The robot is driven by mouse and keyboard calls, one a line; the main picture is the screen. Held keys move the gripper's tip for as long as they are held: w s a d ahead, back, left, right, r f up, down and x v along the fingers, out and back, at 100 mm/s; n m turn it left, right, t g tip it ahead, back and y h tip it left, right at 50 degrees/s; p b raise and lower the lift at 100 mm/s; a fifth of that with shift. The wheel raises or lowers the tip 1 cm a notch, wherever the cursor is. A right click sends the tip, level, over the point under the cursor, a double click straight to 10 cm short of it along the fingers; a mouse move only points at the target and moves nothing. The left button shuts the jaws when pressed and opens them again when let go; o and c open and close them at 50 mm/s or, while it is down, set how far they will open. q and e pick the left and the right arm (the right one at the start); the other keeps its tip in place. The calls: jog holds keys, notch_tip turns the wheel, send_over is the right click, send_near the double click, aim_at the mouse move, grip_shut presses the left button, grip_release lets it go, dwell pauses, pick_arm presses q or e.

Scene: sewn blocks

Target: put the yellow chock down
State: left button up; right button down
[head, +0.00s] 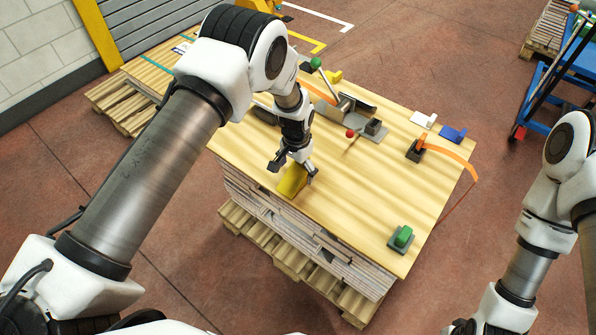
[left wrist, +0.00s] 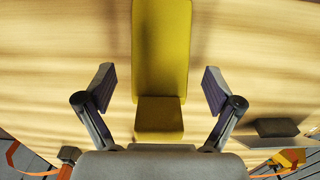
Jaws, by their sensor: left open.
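The yellow chock (head: 292,181) rests on the wooden top of the stack (head: 345,215), near its front left edge. My left gripper (head: 294,173) is right over it, pointing down. In the left wrist view the chock (left wrist: 161,60) lies between the two spread fingers of my left gripper (left wrist: 160,90), with a gap on each side, so the gripper is open and not holding it. My right arm shows at the right edge, but its gripper is not in view.
An orange strap (head: 450,157), a red-knobbed lever (head: 350,134), a blue piece (head: 453,134) and a white piece (head: 423,119) lie farther back. The middle front of the top is clear.

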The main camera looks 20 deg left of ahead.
pick_arm(q)
notch_tip(320, 180, down, 2)
jog(key=shift+f, duration=0.15)
jog(key=c, duration=1.6)
jog(key=shift+c, duration=0.2)
